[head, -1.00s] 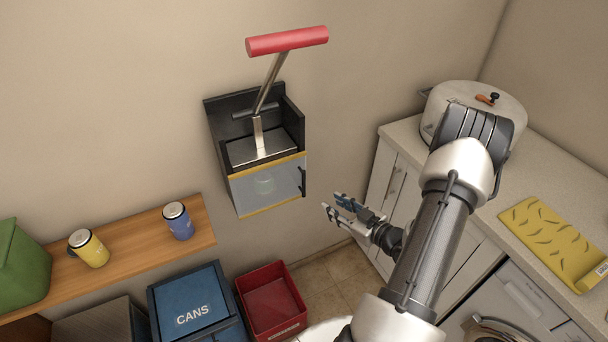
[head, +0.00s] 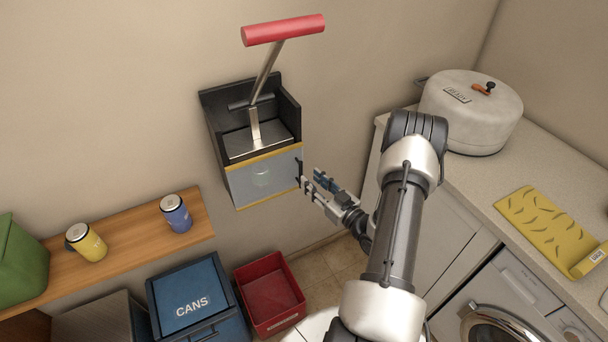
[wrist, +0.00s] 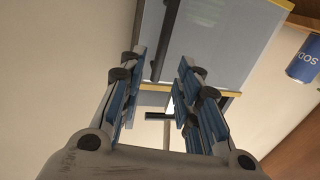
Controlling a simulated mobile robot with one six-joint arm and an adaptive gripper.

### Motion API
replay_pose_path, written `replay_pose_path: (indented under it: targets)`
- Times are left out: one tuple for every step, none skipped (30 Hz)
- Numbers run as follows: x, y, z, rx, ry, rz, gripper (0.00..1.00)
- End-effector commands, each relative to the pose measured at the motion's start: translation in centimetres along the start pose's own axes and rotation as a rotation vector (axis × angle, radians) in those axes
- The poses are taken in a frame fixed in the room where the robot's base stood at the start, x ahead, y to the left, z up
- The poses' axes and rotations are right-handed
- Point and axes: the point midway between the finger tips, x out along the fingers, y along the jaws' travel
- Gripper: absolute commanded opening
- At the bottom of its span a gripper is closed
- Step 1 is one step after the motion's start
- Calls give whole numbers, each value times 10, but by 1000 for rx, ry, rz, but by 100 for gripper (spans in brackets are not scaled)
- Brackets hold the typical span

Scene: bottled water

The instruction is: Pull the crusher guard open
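The can crusher is on the wall, with a black housing, a metal plate and a red handle (head: 284,29) raised on a lever. Its guard (head: 245,180) is a clear panel with yellow edges, and it is closed across the lower front. A pale round shape shows dimly behind it. The guard's black bar handle (head: 299,172) is at its right edge; it also shows in the wrist view (wrist: 165,42). My gripper (head: 309,178) is open, with its fingertips close to the bar handle. In the wrist view the bar lies ahead of the finger gap; contact cannot be told.
A wooden shelf (head: 120,243) at left holds a yellow can (head: 88,243) and a blue can (head: 176,213). A blue CANS bin (head: 190,298) and a red bin (head: 270,297) stand below. A counter with a lidded pot (head: 470,112) is at right.

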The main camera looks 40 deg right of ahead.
Motion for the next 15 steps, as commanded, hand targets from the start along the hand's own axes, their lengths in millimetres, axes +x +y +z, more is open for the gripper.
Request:
replay_pose_path:
  targets:
    - [11, -1, 1, -4, 1, -5, 31]
    - [16, -1, 1, -3, 2, -5, 31]
    - [23, -1, 0, -2, 2, -4, 31]
    - [28, -1, 0, -2, 2, -3, 31]
    - [32, -1, 1, -3, 1, -3, 31]
    - [36, 0, 1, -2, 0, -2, 31]
    - [40, 0, 1, -1, 0, -2, 31]
    - [42, -1, 1, -1, 0, -2, 31]
    - [45, 0, 1, -1, 0, -1, 31]
    - [47, 0, 0, -1, 0, -1, 31]
    - [48, 0, 0, -1, 1, 0, 31]
    - [50, 0, 0, -1, 1, 0, 31]
    - [50, 0, 0, 0, 0, 0, 31]
    - [51, 0, 0, 0, 0, 1, 31]
    - [51, 0, 0, 0, 0, 1, 31]
